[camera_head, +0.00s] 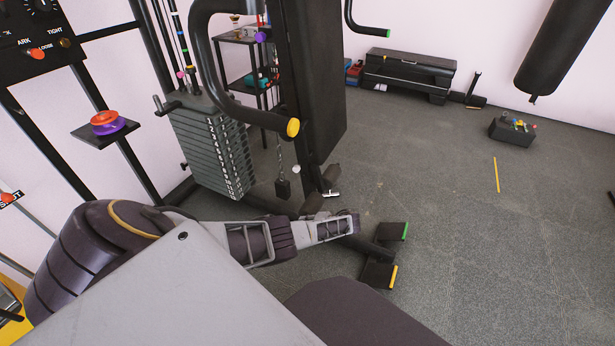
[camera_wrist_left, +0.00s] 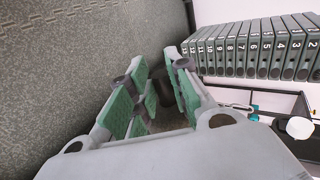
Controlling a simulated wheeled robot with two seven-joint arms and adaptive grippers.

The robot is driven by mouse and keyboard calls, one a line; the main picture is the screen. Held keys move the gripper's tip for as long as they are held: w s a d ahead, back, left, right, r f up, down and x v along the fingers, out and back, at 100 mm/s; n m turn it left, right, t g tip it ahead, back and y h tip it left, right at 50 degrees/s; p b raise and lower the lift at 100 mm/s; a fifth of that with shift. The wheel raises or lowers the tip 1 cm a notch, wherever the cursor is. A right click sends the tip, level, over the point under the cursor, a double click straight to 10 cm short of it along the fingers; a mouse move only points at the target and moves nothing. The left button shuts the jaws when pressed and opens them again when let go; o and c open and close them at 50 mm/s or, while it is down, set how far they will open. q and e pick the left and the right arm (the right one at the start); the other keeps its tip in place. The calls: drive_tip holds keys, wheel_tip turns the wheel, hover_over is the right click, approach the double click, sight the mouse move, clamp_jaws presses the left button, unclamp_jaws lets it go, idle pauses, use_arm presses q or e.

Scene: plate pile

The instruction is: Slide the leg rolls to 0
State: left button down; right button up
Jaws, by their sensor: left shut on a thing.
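The leg rolls (camera_head: 312,203) are dark, round pads low on the weight machine, just below the black back pad. My left gripper (camera_head: 353,223) reaches in from the left, low at the front of the machine, and partly hides this area. In the left wrist view the gripper (camera_wrist_left: 152,100) has its green-padded fingers on either side of a dark part (camera_wrist_left: 160,82), shut on it. Most of that part is hidden by the fingers. I cannot read a position scale on the rolls. My right gripper is not in view.
The weight stack (camera_head: 212,145) stands left of the rolls, and also shows in the wrist view (camera_wrist_left: 250,48). A curved handle (camera_head: 205,60) hangs above. Low dark feet with green (camera_head: 391,231) and yellow (camera_head: 378,274) ends jut forward. The floor (camera_head: 480,245) at right is largely clear.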

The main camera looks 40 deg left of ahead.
use_arm(q)
drive_tip(key=shift+s+a+f, duration=0.4)
drive_tip(key=shift+a+f, duration=0.1)
drive_tip(key=shift+f, duration=0.2)
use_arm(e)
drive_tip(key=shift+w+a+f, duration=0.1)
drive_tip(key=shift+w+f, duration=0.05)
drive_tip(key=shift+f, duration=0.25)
use_arm(q)
drive_tip(key=c, duration=1.8)
unclamp_jaws()
drive_tip(key=o, duration=0.5)
drive_tip(key=shift+a+f, duration=0.1)
drive_tip(key=shift+f, duration=0.1)
drive_tip(key=shift+c, duration=0.2)
drive_tip(key=shift+w+a+r, duration=0.1)
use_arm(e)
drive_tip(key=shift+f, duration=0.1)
use_arm(q)
drive_tip(key=shift+r, duration=0.1)
drive_tip(key=shift+w, duration=0.1)
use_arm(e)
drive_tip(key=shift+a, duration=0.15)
